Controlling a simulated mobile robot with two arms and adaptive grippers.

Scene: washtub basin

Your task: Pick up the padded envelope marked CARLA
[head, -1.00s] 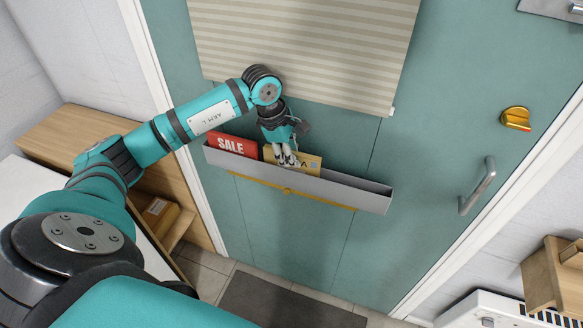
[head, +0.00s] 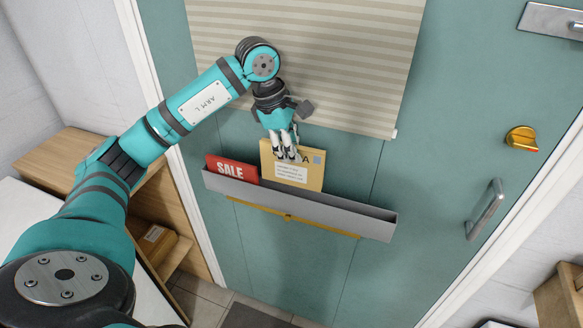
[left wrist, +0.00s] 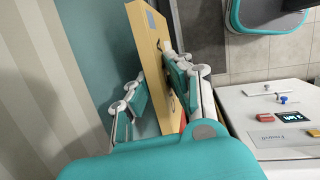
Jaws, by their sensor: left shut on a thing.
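The padded envelope (head: 297,172) is yellow, with a white label and a small blue-grey square at its top right. Of its name only a final "A" shows; my fingers cover the rest. It stands upright, raised partly out of the grey letter tray (head: 340,212) on the door, its lower edge hidden behind the tray's front. My left gripper (head: 285,152) is shut on its top edge. In the left wrist view the envelope (left wrist: 150,60) is edge-on between the fingers (left wrist: 150,98). My right gripper is in neither view.
A red SALE flyer (head: 231,170) stands in the tray left of the envelope. A striped blind (head: 330,60) hangs just behind and above. A door handle (head: 485,210) and brass knob (head: 521,138) are at right. A wooden shelf (head: 60,160) stands at left.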

